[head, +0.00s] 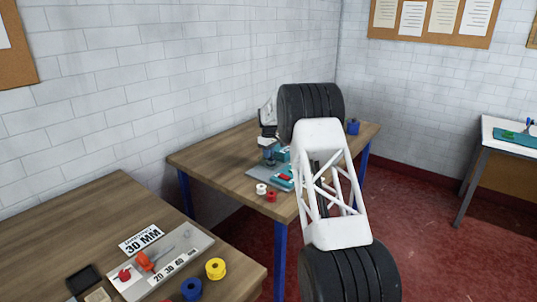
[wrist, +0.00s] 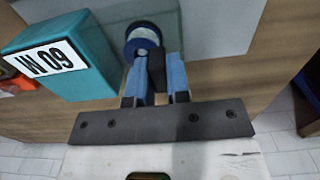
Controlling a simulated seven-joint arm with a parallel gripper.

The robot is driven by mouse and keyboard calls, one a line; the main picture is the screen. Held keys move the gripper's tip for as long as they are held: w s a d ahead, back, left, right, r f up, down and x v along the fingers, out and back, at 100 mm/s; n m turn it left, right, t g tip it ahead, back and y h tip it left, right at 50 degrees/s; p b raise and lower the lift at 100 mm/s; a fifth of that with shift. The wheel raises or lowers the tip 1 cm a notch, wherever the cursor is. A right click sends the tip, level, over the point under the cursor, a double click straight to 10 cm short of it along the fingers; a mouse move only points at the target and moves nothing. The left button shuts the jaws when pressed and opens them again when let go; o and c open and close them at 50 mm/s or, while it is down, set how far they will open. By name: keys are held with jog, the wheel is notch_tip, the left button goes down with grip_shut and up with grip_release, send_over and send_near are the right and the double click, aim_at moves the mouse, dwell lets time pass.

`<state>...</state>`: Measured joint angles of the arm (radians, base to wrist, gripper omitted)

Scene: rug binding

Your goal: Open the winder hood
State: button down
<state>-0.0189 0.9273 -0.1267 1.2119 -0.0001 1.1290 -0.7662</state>
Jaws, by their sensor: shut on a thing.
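In the wrist view my gripper (wrist: 157,72) has two blue fingers, closed on a small dark block (wrist: 156,66) that looks like a handle. A pale, greenish see-through panel (wrist: 188,28), which may be the winder hood, lies around and beyond the fingertips. A round spool (wrist: 143,36) with a dark blue rim and pale centre shows just past the fingertips. A teal housing (wrist: 92,84) with a white label stands to the left. In the head view the teal machine (head: 283,154) is on the far table, partly hidden by my arm.
The far wooden table (head: 215,158) has a white spool (head: 261,189) and a red spool (head: 271,197) near its front edge. The near table (head: 75,225) holds a sign, a marked board and blue and yellow spools.

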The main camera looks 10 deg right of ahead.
jog(key=shift+s+a, duration=2.85)
jog(key=shift+a, duration=0.1)
jog(key=c, duration=1.1)
grip_release()
jog(key=shift+r, duration=3.9)
